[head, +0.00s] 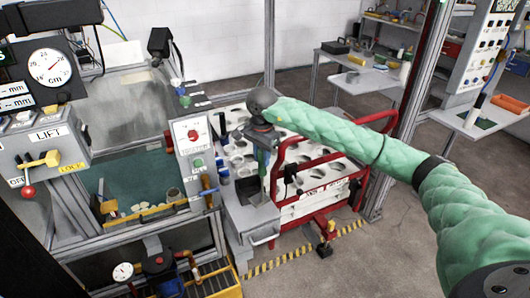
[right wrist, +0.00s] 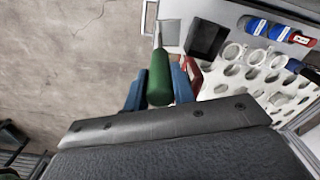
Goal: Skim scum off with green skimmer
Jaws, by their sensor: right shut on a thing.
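The green skimmer's handle (right wrist: 160,72) is between the blue fingertips of my right gripper (right wrist: 157,88) in the right wrist view. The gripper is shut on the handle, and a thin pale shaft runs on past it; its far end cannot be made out. In the head view my right gripper (head: 263,150) points down over the grey side shelf (head: 238,215), right of the tank. The tank (head: 130,172) holds dark green liquid. Pale scum patches (head: 111,206) show near its front edge. My left gripper is not in view.
A red-framed cart (head: 330,215) with white perforated racks stands right of the shelf. A control panel (head: 192,135) stands between tank and shelf. A lift panel (head: 42,160) with a red-knobbed lever is at left. Floor is clear at front right.

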